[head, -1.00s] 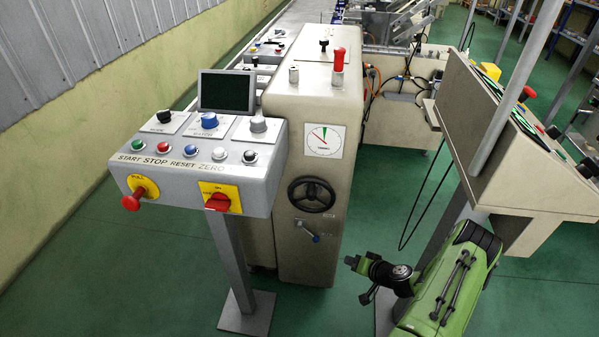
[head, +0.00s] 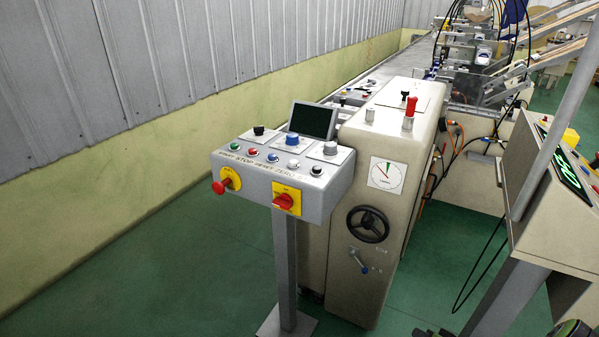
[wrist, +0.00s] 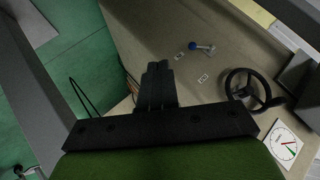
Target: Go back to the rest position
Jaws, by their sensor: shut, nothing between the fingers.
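My gripper (wrist: 156,75) shows in the wrist view with its black fingers together and nothing between them. It points toward the beige machine cabinet (wrist: 140,25), apart from the black handwheel (wrist: 232,92) and the blue-knobbed lever (wrist: 203,48). In the head view, the cabinet (head: 335,250) stands in the middle with the handwheel (head: 368,224) and lever (head: 360,262) on its front. Only small dark and green parts of my arm show at the bottom right edge there; the fingers cannot be made out.
A grey control panel (head: 318,198) on a post stands left of the cabinet. A slanted console (head: 545,225) with a grey post stands at the right. A black cable loop (head: 470,285) hangs beside it. Green floor (head: 170,275) is open at the left, along the wall.

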